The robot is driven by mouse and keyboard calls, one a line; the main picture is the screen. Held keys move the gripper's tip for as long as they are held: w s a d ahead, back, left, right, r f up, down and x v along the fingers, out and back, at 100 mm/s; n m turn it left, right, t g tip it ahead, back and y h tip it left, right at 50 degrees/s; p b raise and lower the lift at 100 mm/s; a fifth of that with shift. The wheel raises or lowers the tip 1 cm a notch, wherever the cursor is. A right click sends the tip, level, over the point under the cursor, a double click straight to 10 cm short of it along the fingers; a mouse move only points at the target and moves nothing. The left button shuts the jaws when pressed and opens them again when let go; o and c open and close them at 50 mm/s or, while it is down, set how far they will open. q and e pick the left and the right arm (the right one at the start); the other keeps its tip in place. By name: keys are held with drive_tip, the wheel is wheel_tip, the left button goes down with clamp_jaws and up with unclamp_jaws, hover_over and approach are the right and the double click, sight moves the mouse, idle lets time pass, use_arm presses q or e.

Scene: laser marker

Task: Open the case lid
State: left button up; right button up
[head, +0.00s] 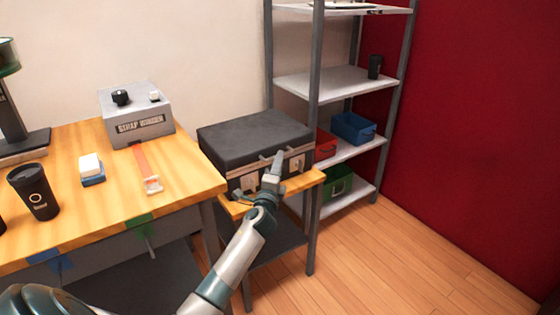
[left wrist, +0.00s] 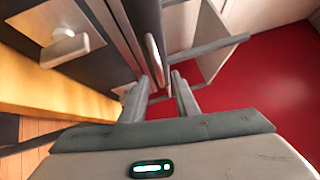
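The dark grey case (head: 255,133) sits on a small wooden stand with its lid down. Its front has pale metal latches, one at the left (head: 249,184) and one at the right (head: 295,164). My left gripper (head: 276,160) is at the middle of the case's front, by the lid seam and handle. In the left wrist view, the two fingers (left wrist: 162,84) are apart with a narrow gap. A grey handle (left wrist: 154,62) shows just beyond the fingertips; I cannot tell whether they touch it. A latch (left wrist: 72,46) shows at upper left. My right gripper is not in view.
A workbench (head: 190,184) stands left of the case, holding a grey box (head: 135,112), a black cup (head: 35,190) and a small blue-white block (head: 91,170). A metal shelf (head: 310,85) with blue (head: 352,128), red and green bins stands behind right. The floor at right is clear.

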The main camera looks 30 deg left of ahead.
use_arm(q)
drive_tip(key=shift+x, duration=1.05)
clamp_jaws()
